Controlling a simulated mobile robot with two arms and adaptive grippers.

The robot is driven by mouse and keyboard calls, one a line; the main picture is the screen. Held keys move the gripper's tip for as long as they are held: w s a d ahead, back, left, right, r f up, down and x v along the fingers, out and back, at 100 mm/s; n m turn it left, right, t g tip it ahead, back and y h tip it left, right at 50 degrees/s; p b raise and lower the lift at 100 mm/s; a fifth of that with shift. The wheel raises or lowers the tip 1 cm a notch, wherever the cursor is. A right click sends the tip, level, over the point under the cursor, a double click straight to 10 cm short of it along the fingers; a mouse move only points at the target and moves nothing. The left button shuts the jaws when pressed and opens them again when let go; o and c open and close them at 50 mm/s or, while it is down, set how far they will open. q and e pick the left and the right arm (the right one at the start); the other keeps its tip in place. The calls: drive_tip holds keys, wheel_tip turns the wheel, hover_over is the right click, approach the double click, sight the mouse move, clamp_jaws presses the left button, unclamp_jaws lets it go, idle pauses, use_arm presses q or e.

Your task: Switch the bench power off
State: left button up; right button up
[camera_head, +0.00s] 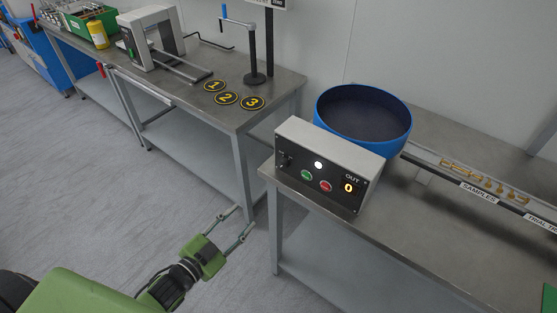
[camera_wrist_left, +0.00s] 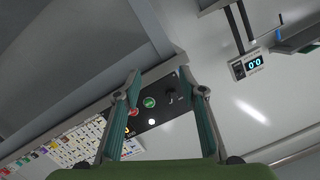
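A grey control box (camera_head: 330,160) with a black front panel stands at the left end of the right bench. The panel carries a small black switch or knob (camera_head: 285,159) at its left, a lit white lamp (camera_head: 318,165), a green button (camera_head: 307,175), a red button (camera_head: 326,186) and an "OUT" display (camera_head: 348,187) reading 0. The left wrist view shows the panel between my fingers, with the black knob (camera_wrist_left: 170,97), green button (camera_wrist_left: 149,102) and red button (camera_wrist_left: 134,112). My left gripper (camera_head: 243,218) is open and empty, in front of the benches and apart from the box.
A blue bowl (camera_head: 363,112) stands behind the box. A rail with brass-coloured parts (camera_head: 484,182) runs right of it. The left bench (camera_head: 200,97) bears numbered discs (camera_head: 227,98), a black post (camera_head: 254,78) and a grey frame (camera_head: 150,35). The floor (camera_head: 110,190) at left is clear.

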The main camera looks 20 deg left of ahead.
use_arm(q)
drive_tip(key=m+t+h, duration=0.2)
approach(281, 167)
drive_tip(key=v, duration=0.4)
drive_tip(key=p+x, duration=0.3)
drive_tip(key=x, duration=0.9)
drive_tip(key=shift+w+d, duration=0.15)
drive_tip(key=shift+w, duration=0.5)
use_arm(e)
drive_tip(key=r, duration=0.3)
drive_tip(key=shift+s+r, duration=0.2)
use_arm(q)
clamp_jaws()
use_arm(e)
drive_tip(key=shift+d, duration=0.25)
